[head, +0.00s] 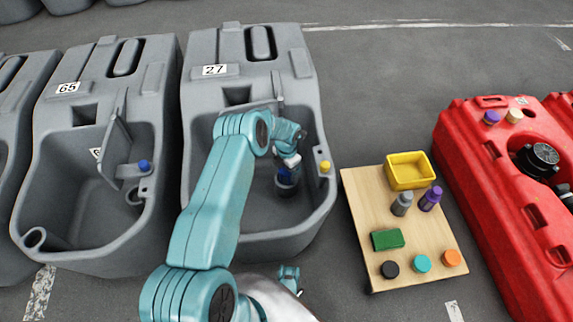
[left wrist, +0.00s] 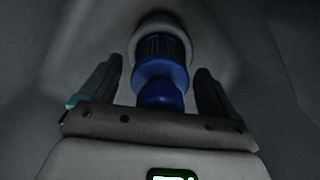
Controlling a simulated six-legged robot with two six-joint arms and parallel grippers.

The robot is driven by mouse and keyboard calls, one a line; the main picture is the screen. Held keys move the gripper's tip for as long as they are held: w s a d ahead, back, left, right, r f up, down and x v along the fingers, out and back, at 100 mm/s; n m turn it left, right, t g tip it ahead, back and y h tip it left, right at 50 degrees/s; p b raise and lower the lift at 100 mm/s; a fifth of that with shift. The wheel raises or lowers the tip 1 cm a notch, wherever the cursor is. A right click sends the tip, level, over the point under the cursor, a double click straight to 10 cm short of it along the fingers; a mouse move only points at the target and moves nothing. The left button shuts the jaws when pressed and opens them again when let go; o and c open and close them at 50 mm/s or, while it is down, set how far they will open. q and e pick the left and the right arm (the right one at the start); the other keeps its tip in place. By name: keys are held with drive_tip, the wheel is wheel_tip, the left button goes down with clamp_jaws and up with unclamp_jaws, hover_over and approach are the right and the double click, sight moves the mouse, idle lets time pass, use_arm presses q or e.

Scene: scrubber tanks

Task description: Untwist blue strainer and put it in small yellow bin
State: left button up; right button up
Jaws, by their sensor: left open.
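The blue strainer (head: 286,182) is inside the grey tank marked 27 (head: 257,222), low on its inner wall. It is dark blue with a ribbed part, and in the left wrist view the strainer (left wrist: 159,78) meets a round grey fitting at its far end. My left gripper (head: 289,165) reaches down into the tank at the strainer. In the left wrist view the fingers of this gripper (left wrist: 160,75) are open, one on each side of the strainer, with gaps showing. The small yellow bin (head: 410,185) stands empty on the wooden board. My right gripper cannot be made out.
A red tank (head: 495,205) stands to the right. Tank 65 (head: 75,215) stands left. Tank 27's walls surround my gripper.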

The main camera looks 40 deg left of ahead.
use_arm(q)
drive_tip(key=shift+f, duration=0.35)
drive_tip(key=c, duration=1.2)
drive_tip(key=shift+c, duration=0.2)
